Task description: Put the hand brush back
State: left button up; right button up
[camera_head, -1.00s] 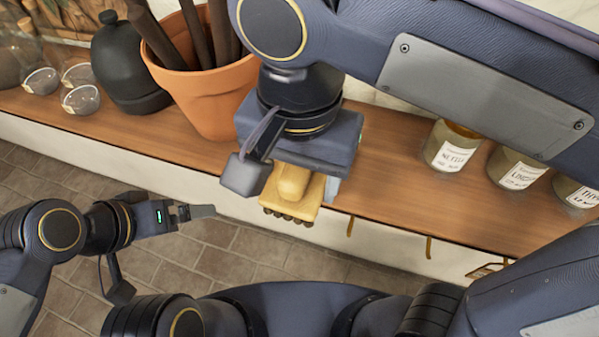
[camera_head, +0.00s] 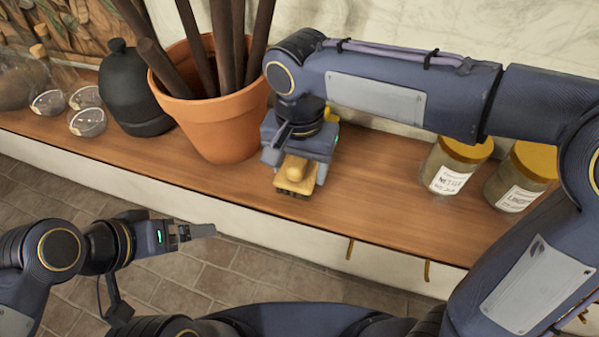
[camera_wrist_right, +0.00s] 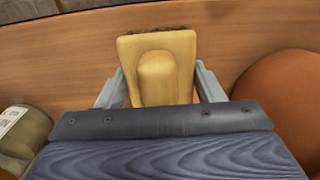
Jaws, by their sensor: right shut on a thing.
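The hand brush (camera_head: 295,177) is a small yellow-tan wooden block with a raised grip and dark bristles underneath. My right gripper (camera_head: 297,168) is shut on it, just in front of the terracotta pot, at or just above the wooden shelf (camera_head: 375,200). Whether the bristles touch the shelf cannot be told. In the right wrist view the brush (camera_wrist_right: 157,68) sits between the two grey fingers, with the shelf beyond it. My left gripper (camera_head: 200,231) is away from the brush, over the tiled floor at lower left; its finger gap is unclear.
The terracotta pot (camera_head: 216,120) holding dark sticks stands close beside my right gripper. A black bottle (camera_head: 137,92) and glass vessels (camera_head: 87,120) stand further left. Labelled jars (camera_head: 448,172) stand at right. Brass hooks (camera_head: 427,270) hang along the shelf's front edge.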

jog(key=shift+f, duration=1.45)
jog(key=shift+f, duration=0.2)
jog(key=o, duration=1)
notch_tip(320, 180, up, 12)
jog(key=shift+r, duration=0.25)
jog(key=shift+s, duration=0.1)
